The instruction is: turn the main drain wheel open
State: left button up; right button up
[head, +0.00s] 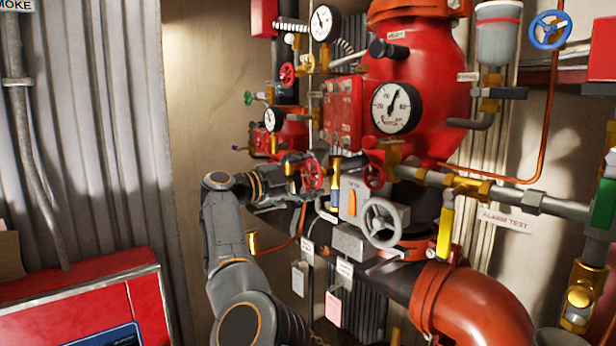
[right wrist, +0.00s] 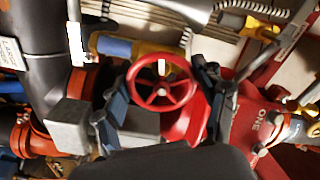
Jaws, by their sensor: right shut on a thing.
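A small red handwheel (head: 312,175) sits on the valve piping at the middle of the head view. My right gripper (head: 291,180) reaches it from the left and is shut on it. In the right wrist view the red handwheel (right wrist: 162,86) lies between the two dark fingers of my right gripper (right wrist: 163,97), one on each side of the rim. A larger grey handwheel (head: 382,222) stands just below and to the right, apart from the gripper. I cannot read which wheel is labelled main drain. My left gripper is not in view.
A red valve body (head: 425,75) with a pressure gauge (head: 397,108) rises above the wheel. A yellow lever (head: 445,232) and an orange pipe elbow (head: 475,305) lie to the right. A red cabinet (head: 90,300) stands at lower left. Piping crowds the gripper closely.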

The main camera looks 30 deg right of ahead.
jog(key=shift+n, duration=0.4)
jog(key=o, duration=1.2)
jog(key=a, duration=0.8)
jog(key=s+a, duration=0.1)
jog(key=a, duration=0.2)
jog(key=shift+a, duration=0.4)
